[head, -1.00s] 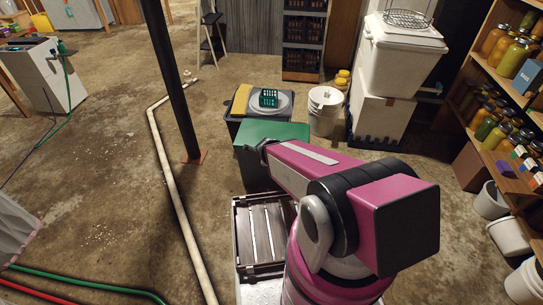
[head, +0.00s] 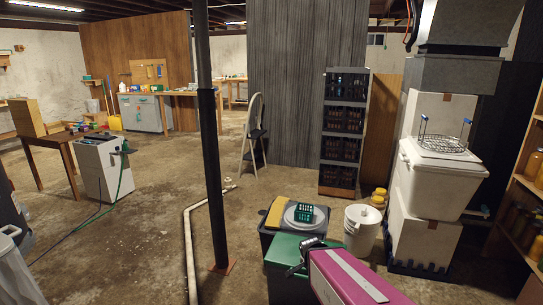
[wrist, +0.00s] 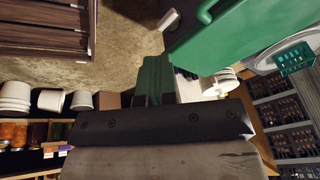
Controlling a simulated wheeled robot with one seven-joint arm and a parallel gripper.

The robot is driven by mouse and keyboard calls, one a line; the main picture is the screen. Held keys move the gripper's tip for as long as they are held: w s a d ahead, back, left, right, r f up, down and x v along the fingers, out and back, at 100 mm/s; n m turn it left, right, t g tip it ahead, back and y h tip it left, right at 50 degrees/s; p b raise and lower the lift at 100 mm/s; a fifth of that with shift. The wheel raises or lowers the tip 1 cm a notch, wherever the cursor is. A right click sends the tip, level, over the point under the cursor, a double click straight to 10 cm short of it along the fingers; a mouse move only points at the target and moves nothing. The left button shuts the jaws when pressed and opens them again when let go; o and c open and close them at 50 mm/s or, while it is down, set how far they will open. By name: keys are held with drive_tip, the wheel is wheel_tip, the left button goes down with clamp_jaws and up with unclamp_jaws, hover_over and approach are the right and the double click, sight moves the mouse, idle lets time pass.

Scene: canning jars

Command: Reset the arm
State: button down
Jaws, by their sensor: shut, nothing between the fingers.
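My magenta arm reaches in from the lower right of the head view, over the green-lidded bin (head: 289,250). Only its forward part shows there. A grey-black part of my arm's end shows beside the lid, too small to read the fingers. In the wrist view my gripper (wrist: 155,80) shows beyond its dark housing, with its fingers together and nothing visible between them. The green lid (wrist: 225,30) fills the upper right of the wrist view, close to my gripper. I cannot tell whether they touch.
A white bucket (head: 361,230) and stacked white coolers (head: 435,180) stand to the right. A black post (head: 214,180) rises on the left. A slatted crate (wrist: 45,30) shows in the wrist view. Open floor lies left.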

wheel_tip(320, 180, up, 7)
drive_tip(key=s+d+n+g+y, duration=0.1)
drive_tip(key=d+n+g+y, duration=0.1)
drive_tip(key=n, duration=0.9)
drive_tip(key=shift+s+f+g, duration=0.2)
drive_tip(key=shift+s+g, duration=0.15)
drive_tip(key=shift+g, duration=0.05)
